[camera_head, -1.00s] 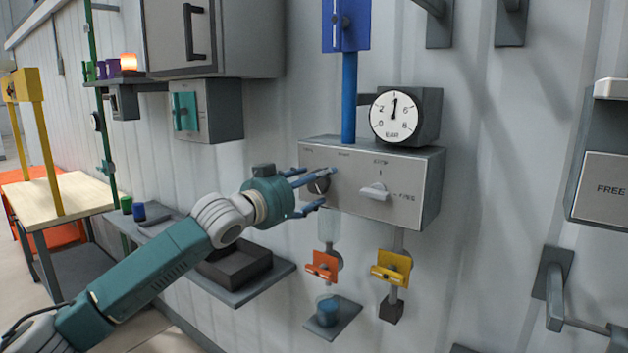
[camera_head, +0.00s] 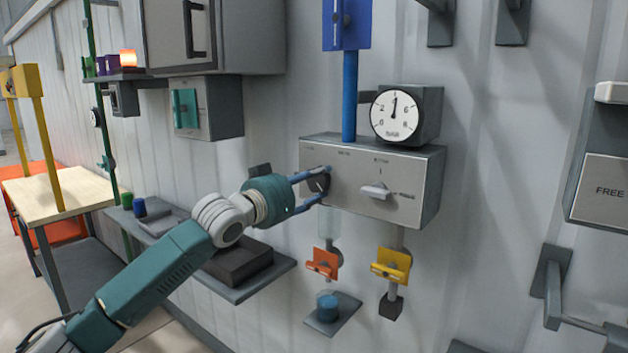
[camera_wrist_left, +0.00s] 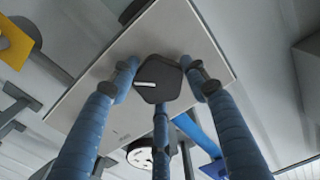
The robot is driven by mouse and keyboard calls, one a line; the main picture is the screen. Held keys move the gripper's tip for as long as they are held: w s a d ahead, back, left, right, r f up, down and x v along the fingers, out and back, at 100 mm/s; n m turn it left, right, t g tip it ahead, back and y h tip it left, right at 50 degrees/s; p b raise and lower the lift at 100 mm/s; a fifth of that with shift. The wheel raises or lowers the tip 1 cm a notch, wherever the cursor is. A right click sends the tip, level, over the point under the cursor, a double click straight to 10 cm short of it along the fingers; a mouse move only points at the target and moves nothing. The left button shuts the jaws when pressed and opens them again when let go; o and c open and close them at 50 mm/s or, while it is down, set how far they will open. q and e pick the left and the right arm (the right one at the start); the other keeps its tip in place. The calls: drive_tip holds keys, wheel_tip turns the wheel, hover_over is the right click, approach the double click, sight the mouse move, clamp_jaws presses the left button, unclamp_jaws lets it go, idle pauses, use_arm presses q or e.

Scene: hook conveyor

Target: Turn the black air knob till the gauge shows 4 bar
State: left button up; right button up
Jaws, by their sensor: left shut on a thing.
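The black air knob (camera_head: 317,183) is on the left of the grey control box's front face. It also shows in the left wrist view (camera_wrist_left: 158,92), dark and many-sided with a white mark line. My left gripper (camera_head: 324,181) is shut on the knob, its blue fingers around it. The fingers partly hide the knob in the head view. The round white gauge (camera_head: 396,116) sits on top of the box at the right. Its dark needle points almost straight up, at about the 4 mark between 2 and 6. My right gripper is not in view.
The grey box (camera_head: 430,190) also carries a white lever (camera_head: 375,191). Below it hang an orange valve handle (camera_head: 322,263) and a yellow one (camera_head: 391,266). A blue vertical pipe (camera_head: 349,98) rises above the box. A dark shelf (camera_head: 245,290) lies under my left arm.

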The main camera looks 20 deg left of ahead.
use_arm(q)
drive_tip(key=o, duration=1.2)
drive_tip(key=shift+c, duration=0.2)
drive_tip(key=v, duration=1.2)
